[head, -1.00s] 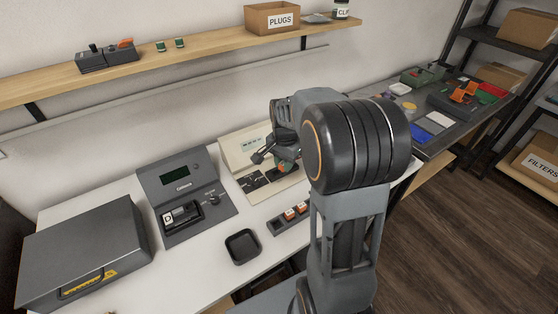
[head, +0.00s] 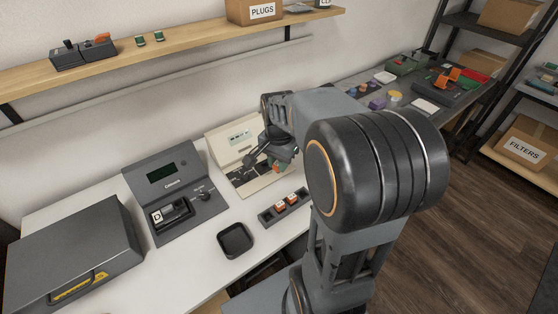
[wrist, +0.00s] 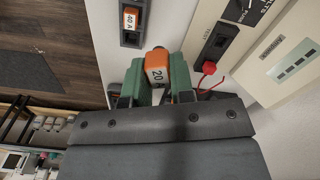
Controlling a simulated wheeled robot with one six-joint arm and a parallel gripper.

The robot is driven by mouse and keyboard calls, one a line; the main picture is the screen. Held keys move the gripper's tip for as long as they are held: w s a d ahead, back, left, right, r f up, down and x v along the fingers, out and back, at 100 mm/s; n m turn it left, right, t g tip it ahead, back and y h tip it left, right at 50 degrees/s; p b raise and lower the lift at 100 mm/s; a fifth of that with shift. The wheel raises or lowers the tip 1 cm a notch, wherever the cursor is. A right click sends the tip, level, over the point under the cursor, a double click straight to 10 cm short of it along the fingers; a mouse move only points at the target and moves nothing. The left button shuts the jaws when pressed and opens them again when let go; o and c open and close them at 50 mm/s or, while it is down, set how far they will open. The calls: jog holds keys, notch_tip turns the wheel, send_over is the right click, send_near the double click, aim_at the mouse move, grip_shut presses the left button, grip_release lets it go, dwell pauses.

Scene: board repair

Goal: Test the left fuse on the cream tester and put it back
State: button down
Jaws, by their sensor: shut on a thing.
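My gripper (wrist: 158,88) is shut on an orange fuse (wrist: 157,66) marked 20, held between its green fingertips. In the head view my gripper (head: 277,163) is at the right front of the cream tester (head: 222,141), partly hidden by my arm. The held fuse is beside the tester's front part, apart from the slot. One racked fuse (wrist: 130,20) reads 40 A.
A grey tester (head: 150,183) stands left of the cream one, a black tray (head: 235,240) in front. A dark grey case (head: 70,245) fills the table's left end. A wooden shelf (head: 190,48) runs along the wall above. White table (head: 205,262) is clear around the tray.

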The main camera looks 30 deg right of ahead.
jog(key=s+a, duration=0.5)
jog(key=a, duration=0.1)
jog(key=shift+a, duration=0.25)
dwell(0.3)
jog(key=shift+f, duration=0.15)
jog(key=shift+f+b, duration=3.45)
jog(key=shift+f, duration=1.25)
jog(key=shift+f+b, duration=0.75)
jog(key=shift+f, duration=0.7)
dwell(0.5)
